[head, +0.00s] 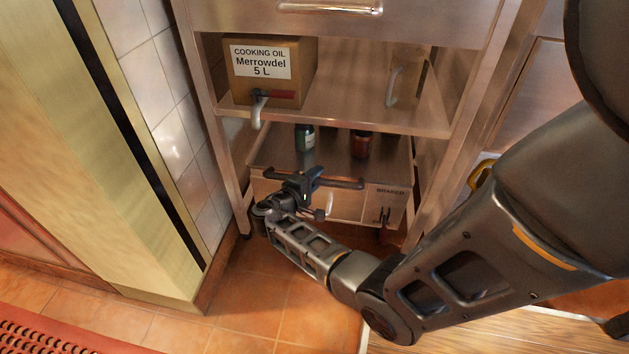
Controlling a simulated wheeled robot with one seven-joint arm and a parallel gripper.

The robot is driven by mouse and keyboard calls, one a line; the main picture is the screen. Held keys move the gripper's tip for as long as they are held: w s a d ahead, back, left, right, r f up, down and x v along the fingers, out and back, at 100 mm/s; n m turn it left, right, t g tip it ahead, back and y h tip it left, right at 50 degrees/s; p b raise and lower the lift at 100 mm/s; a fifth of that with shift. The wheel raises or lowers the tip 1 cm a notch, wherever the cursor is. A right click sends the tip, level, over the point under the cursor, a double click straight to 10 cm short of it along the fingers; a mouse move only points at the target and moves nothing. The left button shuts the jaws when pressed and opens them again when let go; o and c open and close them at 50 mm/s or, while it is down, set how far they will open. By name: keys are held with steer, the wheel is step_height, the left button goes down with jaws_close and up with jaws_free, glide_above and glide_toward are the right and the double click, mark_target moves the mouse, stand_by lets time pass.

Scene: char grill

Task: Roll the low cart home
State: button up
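The low cart (343,201) stands on the tiled floor under the lower shelf of a steel table, its front facing me. A dark horizontal bar handle (345,184) runs across its front, and a small label sits at the right of its front panel. Dark castors show below. My gripper (303,187) is at the left half of the bar and overlaps it in the picture. Whether its fingers are closed around the bar is too small to tell.
A steel shelf (340,116) above the cart holds a cooking oil box (266,72) with a tap hanging past its edge, and a jug (407,77). Table legs flank the cart. A pale cabinet (110,150) stands left. Orange floor tiles (262,300) in front are clear.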

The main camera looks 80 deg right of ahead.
steer(key=o, duration=0.4)
steer(key=shift+d, duration=0.2)
steer(key=shift+p+v, duration=1.05)
steer(key=shift+v, duration=2.85)
